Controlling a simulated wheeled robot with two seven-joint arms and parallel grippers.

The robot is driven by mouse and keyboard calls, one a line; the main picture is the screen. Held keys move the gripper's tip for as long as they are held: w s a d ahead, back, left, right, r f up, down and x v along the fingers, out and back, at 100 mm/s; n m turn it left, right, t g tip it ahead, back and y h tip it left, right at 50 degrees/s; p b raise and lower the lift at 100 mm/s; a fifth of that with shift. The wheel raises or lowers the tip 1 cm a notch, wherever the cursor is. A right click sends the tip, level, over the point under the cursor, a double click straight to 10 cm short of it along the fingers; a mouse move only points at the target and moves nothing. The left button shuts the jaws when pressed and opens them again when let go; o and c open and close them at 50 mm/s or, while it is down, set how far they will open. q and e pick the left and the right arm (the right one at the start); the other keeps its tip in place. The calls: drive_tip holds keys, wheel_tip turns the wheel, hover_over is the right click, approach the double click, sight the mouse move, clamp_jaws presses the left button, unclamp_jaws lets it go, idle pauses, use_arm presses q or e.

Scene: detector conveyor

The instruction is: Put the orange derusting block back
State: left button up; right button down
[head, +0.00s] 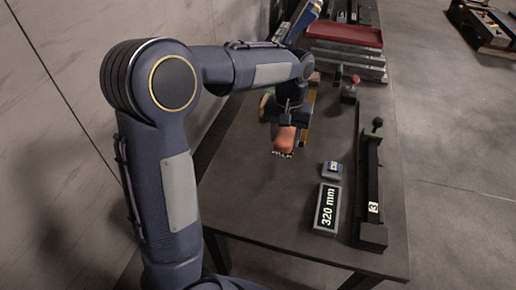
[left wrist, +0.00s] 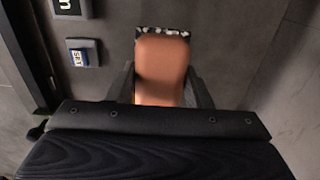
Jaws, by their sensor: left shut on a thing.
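The orange derusting block (head: 285,138) is at the end of my left gripper (head: 288,126), over the left part of the dark table. In the left wrist view the block (left wrist: 161,68) sits between the two dark fingers of my left gripper (left wrist: 162,88), which are shut on it. A dark, speckled edge shows at the block's far end. I cannot tell whether the block touches the table. My right gripper is not in view.
A long black rail (head: 369,190) runs along the right side. A red tray (head: 345,33) sits on a stack at the back. The front left tabletop is clear.

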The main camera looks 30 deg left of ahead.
use_arm(q)
drive_tip(key=w+a+f+p, duration=0.1)
drive_tip(key=w+a+f, duration=0.2)
drive_tip(key=a, duration=0.4)
approach(258, 150)
drive_tip(key=shift+s+d+f, duration=0.3)
drive_tip(key=shift+d+f, duration=0.3)
drive_tip(key=shift+w+a+f, duration=0.2)
drive_tip(key=shift+a+f, duration=0.3)
drive_tip(key=shift+f, duration=0.15)
drive_tip(key=shift+w+a+f, duration=0.1)
drive_tip(key=shift+a+f, duration=0.05)
drive_tip(key=shift+f, duration=1.55)
drive_tip(key=shift+f, duration=0.15)
drive_tip(key=o, duration=1)
drive_tip(key=shift+c, duration=0.2)
